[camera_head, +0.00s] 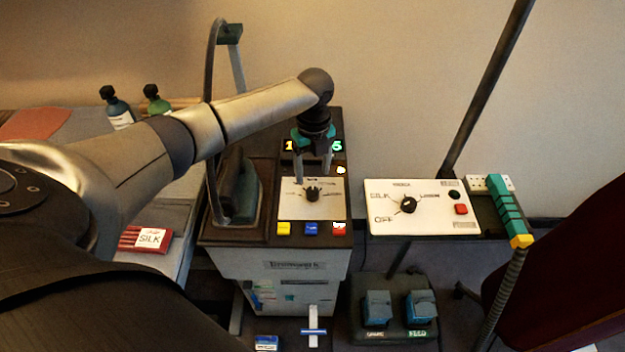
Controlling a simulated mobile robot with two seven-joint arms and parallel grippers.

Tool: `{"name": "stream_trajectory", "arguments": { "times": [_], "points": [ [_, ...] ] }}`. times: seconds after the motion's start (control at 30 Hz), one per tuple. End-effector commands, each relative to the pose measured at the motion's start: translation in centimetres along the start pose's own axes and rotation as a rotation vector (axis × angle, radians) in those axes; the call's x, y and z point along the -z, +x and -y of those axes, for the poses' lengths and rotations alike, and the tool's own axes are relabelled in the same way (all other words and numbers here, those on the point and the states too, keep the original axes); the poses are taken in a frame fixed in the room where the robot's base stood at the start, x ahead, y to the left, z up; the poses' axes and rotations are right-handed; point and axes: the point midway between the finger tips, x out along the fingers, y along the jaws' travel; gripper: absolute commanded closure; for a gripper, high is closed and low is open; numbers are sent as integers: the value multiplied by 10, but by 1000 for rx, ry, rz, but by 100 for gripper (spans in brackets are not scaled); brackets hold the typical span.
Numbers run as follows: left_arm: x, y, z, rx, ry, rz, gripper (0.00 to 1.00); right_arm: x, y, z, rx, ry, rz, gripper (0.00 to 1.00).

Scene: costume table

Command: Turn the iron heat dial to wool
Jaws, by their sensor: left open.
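The dial panel (436,222) on the right is white, with a black round dial (408,205). Printed words around that dial include OFF at lower left and SILK at left; the word above it is too small to read surely. I cannot tell exactly where its pointer stands. A second white panel (290,212) on the middle cabinet carries a black knob (313,194) with small unreadable labels. My left gripper (313,173) is open and points down above this knob, apart from the right-hand dial. My right gripper is out of view.
The iron (245,195) stands left of the middle panel, by a curved hose. Yellow, blue and red buttons (311,228) line the cabinet front. A red button (461,209) and a teal-wrapped handle (508,210) are at right. Pedals (400,308) sit below.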

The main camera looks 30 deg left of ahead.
Motion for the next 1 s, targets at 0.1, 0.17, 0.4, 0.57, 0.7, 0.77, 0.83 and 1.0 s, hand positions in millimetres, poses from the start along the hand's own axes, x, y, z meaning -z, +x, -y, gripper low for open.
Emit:
{"name": "stream_trajectory", "arguments": {
  "times": [0.1, 0.17, 0.4, 0.57, 0.7, 0.77, 0.83, 1.0],
  "points": [
    [-1, -32, 1, 5, 1, 3, 31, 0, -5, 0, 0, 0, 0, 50],
    [0, -45, 0, 4, 1, 3, 31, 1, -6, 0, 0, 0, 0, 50],
    [0, -81, 1, 2, 0, 1, 31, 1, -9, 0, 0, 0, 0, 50],
    [0, -88, 0, -1, 0, 0, 31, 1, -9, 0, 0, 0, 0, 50],
    [0, -89, 0, -1, 0, 0, 31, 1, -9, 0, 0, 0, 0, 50],
    [0, -89, 0, -1, 0, 0, 31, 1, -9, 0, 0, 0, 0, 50],
    [0, -89, 0, 0, 0, 0, 31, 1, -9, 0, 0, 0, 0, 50],
    [0, -89, 0, 0, 0, 0, 31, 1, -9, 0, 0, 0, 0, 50]
  ]
}}
